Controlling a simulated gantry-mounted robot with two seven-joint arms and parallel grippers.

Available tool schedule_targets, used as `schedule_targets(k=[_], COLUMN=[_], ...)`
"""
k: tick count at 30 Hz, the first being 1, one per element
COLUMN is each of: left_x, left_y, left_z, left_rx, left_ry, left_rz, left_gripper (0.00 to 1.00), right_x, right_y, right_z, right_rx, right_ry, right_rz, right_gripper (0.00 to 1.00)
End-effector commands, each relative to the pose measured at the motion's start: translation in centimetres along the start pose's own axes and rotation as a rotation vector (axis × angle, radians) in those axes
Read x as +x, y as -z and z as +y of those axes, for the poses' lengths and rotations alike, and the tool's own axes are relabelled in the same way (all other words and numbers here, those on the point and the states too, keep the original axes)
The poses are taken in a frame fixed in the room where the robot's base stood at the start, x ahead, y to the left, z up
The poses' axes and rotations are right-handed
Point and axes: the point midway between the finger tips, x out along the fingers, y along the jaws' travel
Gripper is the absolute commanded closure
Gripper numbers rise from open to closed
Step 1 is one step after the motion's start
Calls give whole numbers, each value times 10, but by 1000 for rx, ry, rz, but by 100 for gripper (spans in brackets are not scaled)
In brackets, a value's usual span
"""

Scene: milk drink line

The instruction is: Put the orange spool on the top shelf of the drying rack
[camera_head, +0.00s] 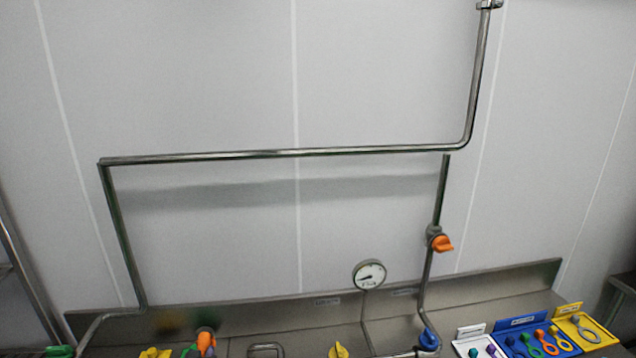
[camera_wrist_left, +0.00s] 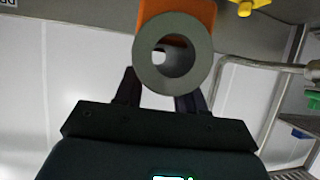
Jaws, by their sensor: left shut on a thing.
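In the left wrist view my left gripper (camera_wrist_left: 158,88) is shut on the orange spool (camera_wrist_left: 192,12). The spool has an orange body, and its grey round end with a hole through it faces the camera. The gripper's dark fingers are partly hidden behind that end. In the head view I cannot make out the gripper clearly. The drying rack appears to be the steel frame with shelves at the left edge of the head view (camera_head: 28,280). It shows partly at the right of the wrist view (camera_wrist_left: 306,126); its top shelf is not clear. My right gripper is not in view.
A steel pipe (camera_head: 280,153) runs along the wall, with an orange-handled valve (camera_head: 442,243) and a round gauge (camera_head: 369,275). Yellow (camera_head: 589,331), blue (camera_head: 535,342) and white (camera_head: 478,345) trays of small parts stand at lower right. The wall above is bare.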

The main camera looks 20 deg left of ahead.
Motion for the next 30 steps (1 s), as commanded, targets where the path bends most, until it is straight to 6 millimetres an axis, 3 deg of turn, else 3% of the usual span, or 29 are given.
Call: schedule_targets(k=[3, 6, 12, 20, 21, 30], left_x=[-28, -51, -88, -123, -127, -151], left_y=[-30, -50, -83, -112, -100, -72], left_z=[56, 92, 136, 166, 164, 153], left_rx=[81, 129, 194, 245, 244, 246], left_ry=[-160, -264, -403, -514, -507, -496], left_rz=[-2, 0, 2, 4, 7, 10], left_gripper=[100, 100, 100, 100, 100, 100], right_x=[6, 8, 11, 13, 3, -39], right_y=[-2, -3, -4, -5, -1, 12], right_z=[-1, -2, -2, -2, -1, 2], right_rx=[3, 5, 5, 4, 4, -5], right_ry=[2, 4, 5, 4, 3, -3], right_rz=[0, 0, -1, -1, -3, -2], right_gripper=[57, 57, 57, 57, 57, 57])
